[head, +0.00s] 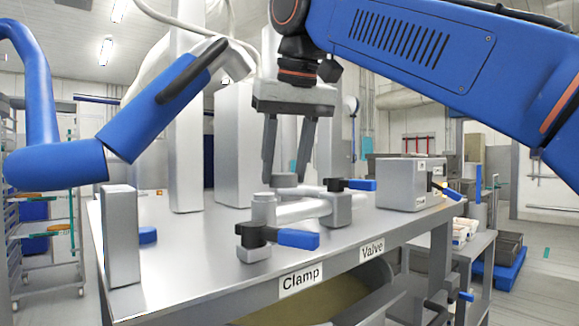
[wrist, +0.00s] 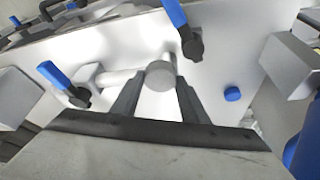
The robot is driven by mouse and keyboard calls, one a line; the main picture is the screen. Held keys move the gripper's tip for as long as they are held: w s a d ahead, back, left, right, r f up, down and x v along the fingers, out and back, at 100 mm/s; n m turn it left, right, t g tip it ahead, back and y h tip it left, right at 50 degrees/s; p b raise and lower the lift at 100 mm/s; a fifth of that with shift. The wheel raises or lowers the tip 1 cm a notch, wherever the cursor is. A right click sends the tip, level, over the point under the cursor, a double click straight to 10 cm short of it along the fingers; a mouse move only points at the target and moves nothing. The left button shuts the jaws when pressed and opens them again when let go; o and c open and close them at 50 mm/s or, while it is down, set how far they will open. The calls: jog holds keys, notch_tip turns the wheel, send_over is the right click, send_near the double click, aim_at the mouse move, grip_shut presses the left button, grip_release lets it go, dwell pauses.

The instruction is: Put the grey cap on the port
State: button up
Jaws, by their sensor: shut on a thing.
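My gripper (head: 284,172) is shut on the grey cap (head: 284,181), a short round disc between its fingertips. The cap also shows between the fingers in the wrist view (wrist: 160,76). The port (head: 263,207) is an upright grey stub at the left end of a pale horizontal pipe (head: 298,211). In the head view, the cap is above and slightly right of the stub's top and appears apart from it. In the wrist view, the cap hides part of the pipework behind it, and the port's opening cannot be seen.
The clamp's blue handle (head: 297,239) is at the bench's front, the valve's blue handle (head: 362,185) right of the pipe. A grey box (head: 402,185) stands right, a grey post (head: 121,235) left. A blue disc (head: 148,235) lies on bare bench at left.

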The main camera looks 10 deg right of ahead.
aim_at(265, 194)
jog(key=shift+w+a+f, duration=0.1)
jog(key=shift+w+a, duration=0.45)
jog(key=shift+w, duration=0.25)
jog(key=shift+w+a, duration=0.55)
jog(key=shift+w, duration=0.3)
jog(key=shift+w+a+f, duration=0.1)
jog(key=shift+w+a, duration=0.45)
jog(key=shift+w, duration=0.25)
jog(key=shift+f, duration=1)
jog(key=shift+f, duration=0.45)
jog(key=o, duration=1.1)
jog(key=shift+w, duration=0.1)
jog(key=shift+r, duration=0.1)
jog(key=v, duration=1.1)
jog(key=shift+s+r, duration=0.3)
jog(key=shift+r, duration=0.05)
jog(key=shift+s, duration=0.1)
